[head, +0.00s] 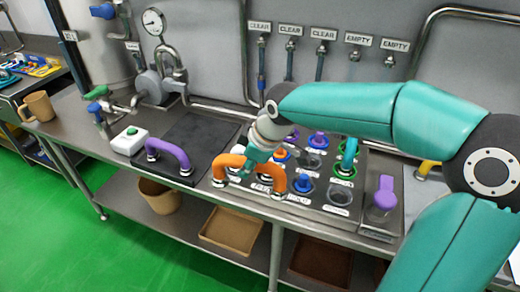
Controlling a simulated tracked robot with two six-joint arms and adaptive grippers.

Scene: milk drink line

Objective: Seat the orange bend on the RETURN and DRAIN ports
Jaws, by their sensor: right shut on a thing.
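The orange bend (236,160) is an upside-down U over the front left of the port panel (322,213). My right gripper (254,163) reaches down from the right and is shut on the middle of the bend. The bend's legs point down, one at the panel's left edge and one farther right near the front labels. I cannot tell whether its ends touch the ports. The RETURN and DRAIN labels are too small or too covered to read surely. My left gripper is not in view.
A purple bend (168,147) stands on a dark mat (201,134) to the left. A teal bend (349,152) stands upright on the panel's right part. A purple-topped item (384,192) is right of the panel. A white button box (130,141) and brown mug (39,106) are farther left.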

